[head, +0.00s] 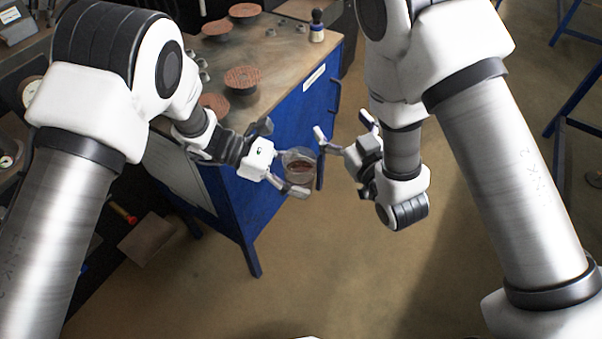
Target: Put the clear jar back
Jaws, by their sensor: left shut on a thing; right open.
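The clear jar (299,163) is a small see-through cup with something reddish-brown inside. My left gripper (292,172) is shut on the jar and holds it in the air in front of the blue bench's side, above the floor.
The blue workbench (288,118) has a worn top with several reddish flap discs (240,77), small grey nuts and a dark-topped bottle (317,26) at its back right corner. Floor on the right is open. Blue stand legs (571,35) are at the far right.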

